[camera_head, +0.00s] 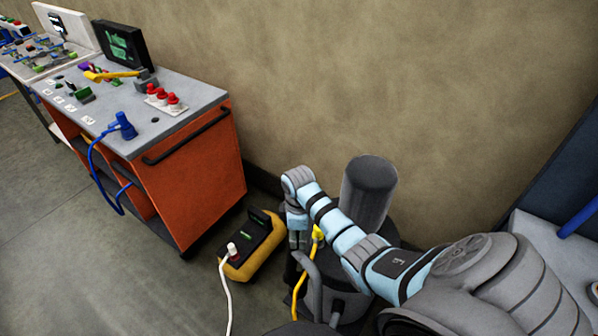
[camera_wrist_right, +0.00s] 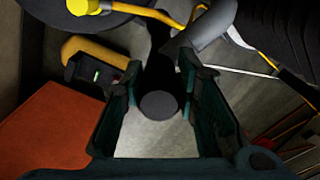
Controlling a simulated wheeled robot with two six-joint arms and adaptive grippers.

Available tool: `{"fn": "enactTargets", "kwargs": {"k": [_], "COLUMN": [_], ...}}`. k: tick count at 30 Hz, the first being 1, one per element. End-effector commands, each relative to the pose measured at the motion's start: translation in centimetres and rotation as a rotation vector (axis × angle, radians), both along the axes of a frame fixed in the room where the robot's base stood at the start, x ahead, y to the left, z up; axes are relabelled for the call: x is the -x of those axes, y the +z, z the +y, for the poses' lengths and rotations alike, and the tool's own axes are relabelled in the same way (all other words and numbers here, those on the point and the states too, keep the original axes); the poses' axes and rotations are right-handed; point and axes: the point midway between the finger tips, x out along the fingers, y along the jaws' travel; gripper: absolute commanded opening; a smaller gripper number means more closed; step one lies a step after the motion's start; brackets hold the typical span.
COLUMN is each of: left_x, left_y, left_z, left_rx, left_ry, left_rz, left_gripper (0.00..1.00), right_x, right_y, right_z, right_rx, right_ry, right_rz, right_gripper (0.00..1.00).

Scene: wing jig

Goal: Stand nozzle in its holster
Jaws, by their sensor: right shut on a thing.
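My right gripper (camera_head: 297,225) points down beside the dark round machine (camera_head: 392,262), left of its upright dark drum (camera_head: 368,190). In the right wrist view its two fingers (camera_wrist_right: 160,100) are shut on a dark tubular piece with a round end, which looks like the nozzle (camera_wrist_right: 158,106). The nozzle lies between the fingers, and its far part runs toward a grey bent tube (camera_wrist_right: 208,28). In the head view the nozzle is mostly hidden by the gripper and the tube (camera_head: 312,280). I cannot pick out the holster for sure. My left gripper is not in view.
A yellow-and-black power box (camera_head: 252,250) with a white cable stands close on the left. A yellow cable (camera_head: 300,285) hangs by the machine. An orange cart (camera_head: 195,185) carries tools and a blue hose fitting (camera_head: 123,126). The floor at far left is clear.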

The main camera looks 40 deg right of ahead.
Motion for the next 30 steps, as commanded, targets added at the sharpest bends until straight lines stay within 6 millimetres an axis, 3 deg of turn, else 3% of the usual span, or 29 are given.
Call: {"fn": "enactTargets", "kwargs": {"k": [18,30], "left_x": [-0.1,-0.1], "left_y": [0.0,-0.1], "left_z": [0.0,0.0], "left_rx": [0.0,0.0], "left_ry": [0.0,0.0], "left_rz": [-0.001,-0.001], "left_gripper": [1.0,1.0], "right_x": [1.6,1.6], "right_y": [-0.7,-1.1], "right_z": [-2.3,-2.3], "right_rx": [0.001,0.0], "right_ry": [-0.001,0.0], "right_rz": [0.0,0.0], "right_gripper": [0.0,0.0]}}
